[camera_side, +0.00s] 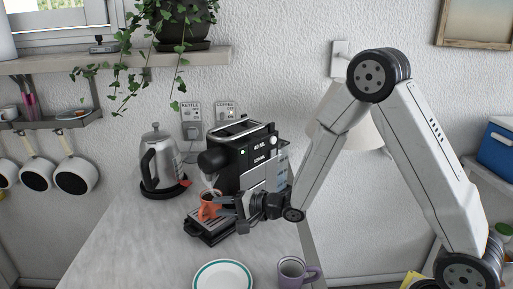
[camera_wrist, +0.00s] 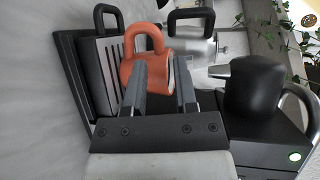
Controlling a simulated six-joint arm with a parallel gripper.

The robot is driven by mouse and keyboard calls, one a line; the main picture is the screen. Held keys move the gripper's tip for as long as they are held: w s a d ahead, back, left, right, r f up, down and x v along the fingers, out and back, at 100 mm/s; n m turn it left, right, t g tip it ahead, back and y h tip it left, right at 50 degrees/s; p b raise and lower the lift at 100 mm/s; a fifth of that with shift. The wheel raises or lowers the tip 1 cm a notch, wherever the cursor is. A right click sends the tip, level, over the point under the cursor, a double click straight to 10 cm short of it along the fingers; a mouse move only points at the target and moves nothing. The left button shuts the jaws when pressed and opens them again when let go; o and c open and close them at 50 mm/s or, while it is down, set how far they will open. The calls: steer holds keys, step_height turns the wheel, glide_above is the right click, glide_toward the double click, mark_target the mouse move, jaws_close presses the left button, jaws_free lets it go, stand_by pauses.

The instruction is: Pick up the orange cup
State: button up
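The orange cup (camera_side: 208,207) stands on the drip tray of the black coffee machine, under its spout. It also shows in the wrist view (camera_wrist: 157,72), just beyond my fingertips, with its looped handle toward the top of the picture. My gripper (camera_side: 226,205) is level with the cup and close to its right side in the side view. In the wrist view my gripper (camera_wrist: 160,72) has its two fingers apart. The left finger covers part of the cup and the right finger lies near its rim. I cannot tell whether a finger touches it.
The coffee machine (camera_side: 235,165) rises close behind my gripper; its drip tray (camera_side: 212,232) is below. A silver kettle (camera_side: 160,160) stands to the left. A white plate (camera_side: 222,276) and a purple mug (camera_side: 292,271) are at the front. The counter's left part is clear.

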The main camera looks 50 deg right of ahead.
mark_target(205, 206)
steer(key=shift+x, duration=1.9)
steer(key=shift+s, duration=0.1)
jaws_close()
